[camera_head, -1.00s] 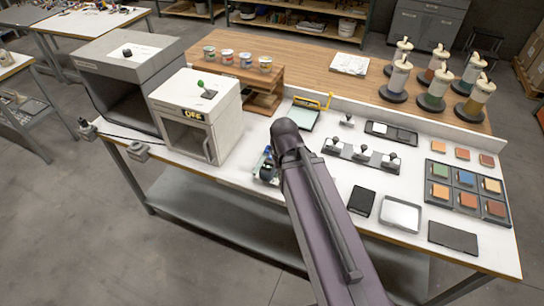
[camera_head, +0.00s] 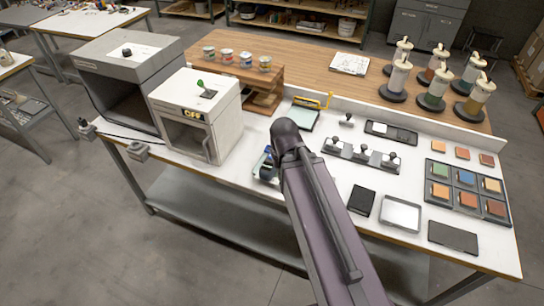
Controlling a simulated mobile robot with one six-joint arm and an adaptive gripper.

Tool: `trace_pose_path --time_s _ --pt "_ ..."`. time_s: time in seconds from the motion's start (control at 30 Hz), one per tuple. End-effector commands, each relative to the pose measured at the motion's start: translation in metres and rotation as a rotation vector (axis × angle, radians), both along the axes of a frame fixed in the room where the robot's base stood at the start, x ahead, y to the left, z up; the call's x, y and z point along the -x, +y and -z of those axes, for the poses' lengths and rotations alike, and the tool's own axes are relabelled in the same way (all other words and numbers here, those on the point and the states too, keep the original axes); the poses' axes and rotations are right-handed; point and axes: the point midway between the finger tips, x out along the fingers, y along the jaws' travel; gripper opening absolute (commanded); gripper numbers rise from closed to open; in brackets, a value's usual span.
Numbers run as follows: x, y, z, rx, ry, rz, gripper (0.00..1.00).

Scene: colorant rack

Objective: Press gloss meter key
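A small blue and dark device (camera_head: 265,162), which may be the gloss meter, sits near the front edge of the white bench top, just left of my arm's elbow. My arm covers part of that spot, and no key can be made out on it. My gripper is not clearly seen; the dark shape beside the device is too small and too covered to tell apart from it. Whether the two touch cannot be told.
A white cabinet marked OFF (camera_head: 222,128) and a grey booth (camera_head: 130,50) stand to the left. A row of knobbed tools (camera_head: 360,153), a black pad (camera_head: 361,200), a pale panel (camera_head: 400,214) and a tray of colour samples (camera_head: 466,188) lie to the right.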

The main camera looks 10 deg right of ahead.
Motion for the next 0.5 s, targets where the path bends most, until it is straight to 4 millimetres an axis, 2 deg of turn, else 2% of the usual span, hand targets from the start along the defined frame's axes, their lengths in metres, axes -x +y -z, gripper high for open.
trace_pose_path --time_s 0.17,0.5 --pt "0.0 0.0 0.018 0.0 0.0 0.0 0.0" --pt "0.0 0.0 0.066 0.0 0.0 -0.001 0.0"
